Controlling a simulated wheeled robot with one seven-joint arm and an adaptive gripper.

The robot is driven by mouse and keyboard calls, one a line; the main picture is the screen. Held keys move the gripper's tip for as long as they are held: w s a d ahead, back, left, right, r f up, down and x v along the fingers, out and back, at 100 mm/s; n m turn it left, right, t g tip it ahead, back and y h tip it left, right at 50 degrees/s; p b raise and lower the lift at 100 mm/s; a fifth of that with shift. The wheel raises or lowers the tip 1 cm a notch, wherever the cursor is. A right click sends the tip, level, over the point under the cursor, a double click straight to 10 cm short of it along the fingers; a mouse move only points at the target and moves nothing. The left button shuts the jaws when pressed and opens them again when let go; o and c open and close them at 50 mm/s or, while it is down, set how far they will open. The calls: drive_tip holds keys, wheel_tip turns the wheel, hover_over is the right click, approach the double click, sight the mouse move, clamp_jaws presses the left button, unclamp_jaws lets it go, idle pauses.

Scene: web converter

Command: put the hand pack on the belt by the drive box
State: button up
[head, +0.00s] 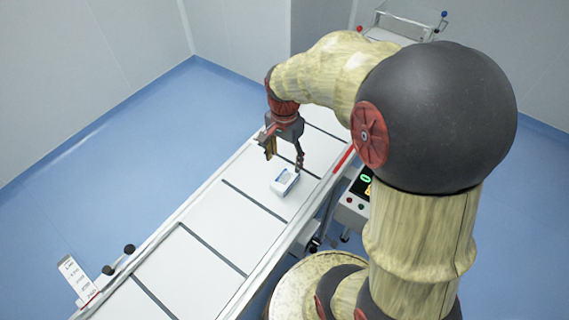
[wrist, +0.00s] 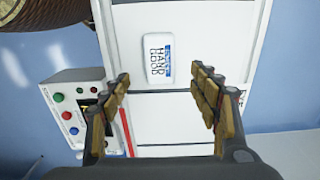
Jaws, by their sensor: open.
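The hand pack (head: 285,181) is a small white box with a blue edge, lying on the white conveyor belt (head: 211,228). In the wrist view the hand pack (wrist: 156,61) shows the letters HAND, beyond my fingertips. My gripper (head: 284,158) is open and empty above the belt, near the pack and apart from it. Its two fingers (wrist: 162,75) are spread wide in the wrist view. The drive box (head: 353,203) with a green display and buttons stands beside the belt's right edge. It also shows in the wrist view (wrist: 72,113), left of the belt.
Dark cross lines divide the belt into sections. A white labelled sign (head: 78,277) and two black knobs (head: 119,259) stand at the belt's near left edge. A clear-sided cart (head: 402,25) is at the back. The belt around the pack is bare.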

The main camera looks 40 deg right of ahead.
drive_tip(key=s+a+r+n+t, duration=0.5)
drive_tip(key=s+a+r+n, duration=0.7)
drive_tip(key=r+n, duration=0.2)
wheel_tip(320, 180, up, 2)
drive_tip(key=shift+s+r+t, duration=0.1)
drive_tip(key=shift+s+t, duration=0.05)
drive_tip(key=shift+t, duration=0.15)
